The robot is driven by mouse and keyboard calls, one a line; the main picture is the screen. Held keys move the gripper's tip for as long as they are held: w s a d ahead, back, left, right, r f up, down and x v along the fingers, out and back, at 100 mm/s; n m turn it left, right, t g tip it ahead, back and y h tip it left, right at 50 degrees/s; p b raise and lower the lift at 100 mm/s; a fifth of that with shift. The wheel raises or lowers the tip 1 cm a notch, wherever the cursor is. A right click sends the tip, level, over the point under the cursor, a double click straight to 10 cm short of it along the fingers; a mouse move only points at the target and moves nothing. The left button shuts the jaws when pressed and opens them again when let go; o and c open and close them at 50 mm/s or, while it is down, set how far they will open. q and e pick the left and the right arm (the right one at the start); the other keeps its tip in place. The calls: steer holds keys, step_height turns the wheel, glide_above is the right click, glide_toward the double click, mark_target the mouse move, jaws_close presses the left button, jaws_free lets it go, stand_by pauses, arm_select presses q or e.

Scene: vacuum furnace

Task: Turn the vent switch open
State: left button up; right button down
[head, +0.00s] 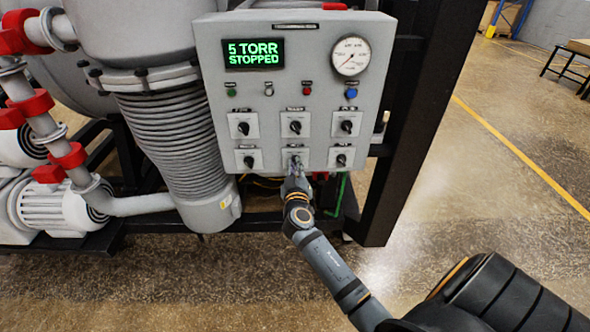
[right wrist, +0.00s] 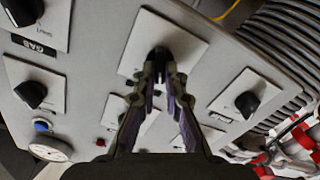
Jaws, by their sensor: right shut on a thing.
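The grey control panel (head: 210,95) carries two rows of switches with black knobs on pale square plates. My right gripper (head: 295,172) is at the bottom-middle switch (head: 284,161) and partly hides it. In the right wrist view my right gripper (right wrist: 160,80) is shut on that switch's black knob (right wrist: 158,54), one finger on each side, and its plate (right wrist: 190,42) shows around them. Most switch labels are too small to read, so I cannot tell which switch is the vent. My left gripper is not in view.
A green display (head: 253,53) reads "5 TORR STOPPED". A round gauge (head: 350,56) and several small buttons sit above the switches. Other knobs flank the held one, at left (head: 249,161) and right (head: 341,160). A dark post (head: 405,150) stands right of the panel.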

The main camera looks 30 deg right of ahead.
steer(key=shift+s+d+f+m+b, duration=0.1)
steer(key=shift+d+m+b, duration=0.05)
steer(key=shift+m+b, duration=3.25)
steer(key=shift+s+d+m+b, duration=0.1)
steer(key=shift+m+b, duration=2.1)
steer(key=shift+b, duration=2.25)
steer(key=shift+w, duration=0.1)
steer(key=c, duration=1.4)
jaws_free()
steer(key=v, duration=0.7)
steer(key=shift+s+a, duration=0.15)
steer(key=shift+s, duration=0.15)
